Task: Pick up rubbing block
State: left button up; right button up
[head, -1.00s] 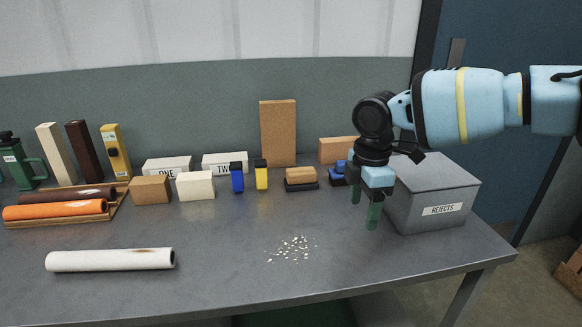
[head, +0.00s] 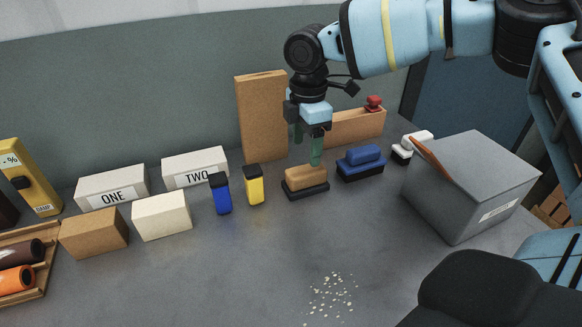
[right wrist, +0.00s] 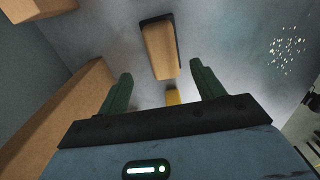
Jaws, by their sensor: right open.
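A tan block on a dark base (head: 305,178) sits on the grey table, and it also shows in the right wrist view (right wrist: 160,48) ahead of the fingers. A similar blue block on a dark base (head: 361,157) stands to its right. The task's words do not tell me by sight which one is the rubbing block. My right gripper (head: 307,150) is open and empty, with green fingers pointing down just above and behind the tan block; it also shows in the right wrist view (right wrist: 160,88). My left gripper is out of view.
A tall brown board (head: 261,115) stands close left of the gripper. A low brown box (head: 355,128) is behind. The grey rejects bin (head: 475,180) stands right. Blue (head: 221,195) and yellow (head: 254,186) small items stand left. Pale crumbs (head: 331,298) lie in front.

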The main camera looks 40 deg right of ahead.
aim_at(308, 169)
jog(key=shift+s+r, duration=0.1)
jog(key=shift+s, duration=0.15)
jog(key=shift+s+f, duration=0.15)
jog(key=shift+f, duration=0.05)
jog(key=shift+d+f, duration=0.2)
jog(key=shift+f, duration=3.45)
jog(key=shift+c, duration=0.2)
jog(key=c, duration=1.2)
